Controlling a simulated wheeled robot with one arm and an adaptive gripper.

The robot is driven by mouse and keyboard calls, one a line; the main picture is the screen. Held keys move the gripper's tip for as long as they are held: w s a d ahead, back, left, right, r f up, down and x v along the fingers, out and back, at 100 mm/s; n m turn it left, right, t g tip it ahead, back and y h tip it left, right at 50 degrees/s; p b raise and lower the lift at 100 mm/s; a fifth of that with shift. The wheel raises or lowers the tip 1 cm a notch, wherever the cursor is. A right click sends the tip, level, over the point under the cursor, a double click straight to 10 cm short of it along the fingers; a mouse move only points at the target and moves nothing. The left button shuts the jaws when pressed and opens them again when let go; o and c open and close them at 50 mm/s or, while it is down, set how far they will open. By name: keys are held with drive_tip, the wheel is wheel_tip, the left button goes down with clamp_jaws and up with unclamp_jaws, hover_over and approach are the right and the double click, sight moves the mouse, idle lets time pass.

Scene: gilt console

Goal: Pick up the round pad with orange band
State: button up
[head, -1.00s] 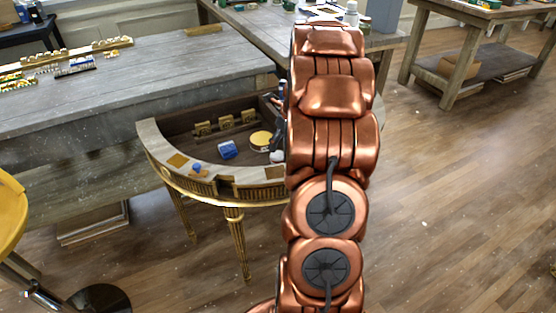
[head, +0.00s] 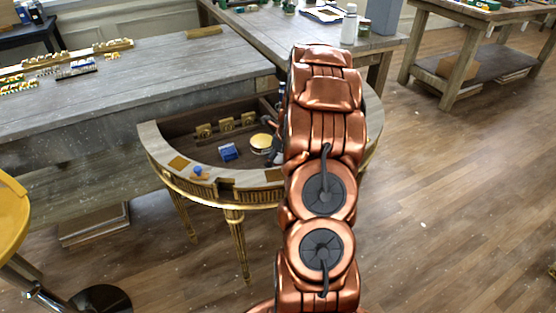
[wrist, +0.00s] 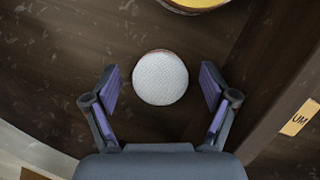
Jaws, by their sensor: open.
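A round pad (wrist: 160,78) with a white textured top lies on the dark floor of the console's open compartment in the wrist view. A thin brownish-orange edge shows at its upper rim; the rest of its band is hidden from above. My gripper (wrist: 161,85) is open, with one purple-lined finger on each side of the pad and a gap on both sides. I cannot tell how far above the pad the fingertips are. In the head view my copper arm hides the pad and most of the gripper, by the right part of the gilt console (head: 152,139).
A round yellow-sided thing (head: 261,143) lies close by and shows at the wrist view's top edge (wrist: 195,3). A blue block (head: 229,152) lies to its left. A dark divider with a label (wrist: 299,118) stands right of the gripper. Gold blocks (head: 226,125) line the back.

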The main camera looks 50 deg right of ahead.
sight(278, 157)
drive_tip(key=shift+c, duration=0.4)
drive_tip(key=c, duration=0.9)
drive_tip(key=shift+r, duration=0.15)
drive_tip(key=shift+c, duration=0.3)
wheel_tip(278, 157, up, 10)
drive_tip(key=shift+f+b, duration=0.1)
drive_tip(key=shift+b, duration=0.55)
